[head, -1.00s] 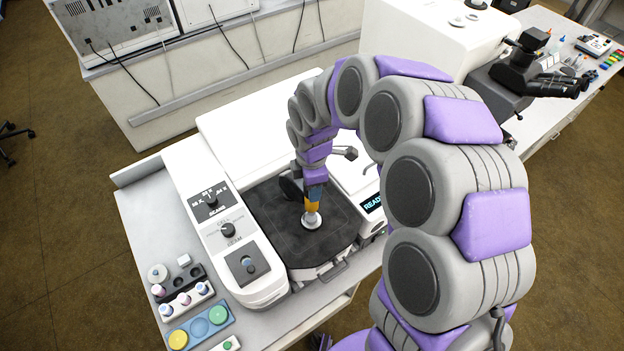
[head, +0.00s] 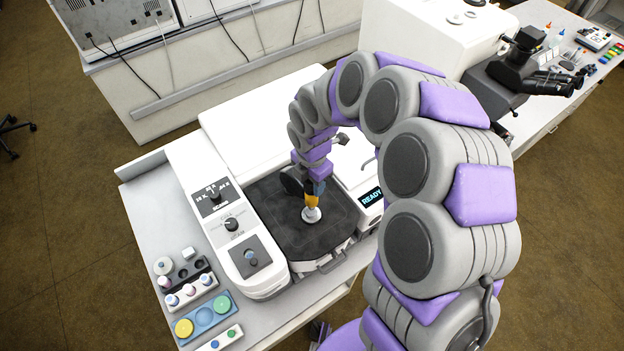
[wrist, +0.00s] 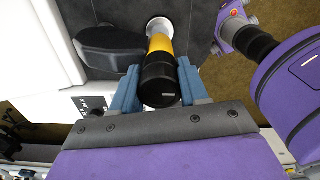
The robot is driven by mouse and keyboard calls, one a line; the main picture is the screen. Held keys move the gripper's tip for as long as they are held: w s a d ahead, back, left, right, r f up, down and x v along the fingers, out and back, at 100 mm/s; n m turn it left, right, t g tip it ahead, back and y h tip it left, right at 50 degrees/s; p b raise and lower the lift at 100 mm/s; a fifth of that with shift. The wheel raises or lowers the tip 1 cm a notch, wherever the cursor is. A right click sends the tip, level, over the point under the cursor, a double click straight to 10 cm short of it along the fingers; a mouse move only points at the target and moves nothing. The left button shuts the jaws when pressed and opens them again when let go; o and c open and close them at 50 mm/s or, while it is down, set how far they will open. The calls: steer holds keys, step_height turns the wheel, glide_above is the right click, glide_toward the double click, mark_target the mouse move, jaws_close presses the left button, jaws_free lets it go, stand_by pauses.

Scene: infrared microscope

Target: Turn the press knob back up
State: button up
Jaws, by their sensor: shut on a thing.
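A black ribbed cylinder, which looks like the press knob (wrist: 160,80), tops a yellow collar (wrist: 159,44) and a pale round foot (wrist: 159,24) in the wrist view. My gripper (wrist: 158,88) has one blue finger on each side of the black cylinder and is shut on it. In the head view my gripper (head: 315,187) points down over the dark stage (head: 285,222). The yellow collar (head: 312,201) and pale foot (head: 311,215) show below it, with the foot on the stage. The knob itself is mostly hidden there by my fingers.
A dark rounded pad (wrist: 110,42) lies close left of the knob. A control panel (head: 232,224) with knobs stands left of the stage. A READY display (head: 371,198) is at its right. Vials (head: 189,290) and coloured dishes (head: 202,317) sit at the front left.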

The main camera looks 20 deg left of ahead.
steer(key=o, duration=1.1)
steer(key=shift+a, duration=0.25)
steer(key=shift+c, duration=0.2)
steer(key=shift+d, duration=0.1)
steer(key=shift+r, duration=0.25)
step_height(320, 180, up, 17)
steer(key=b, duration=0.1)
steer(key=shift+f, duration=0.15)
steer(key=shift+w+a, duration=0.1)
steer(key=shift+a, duration=0.1)
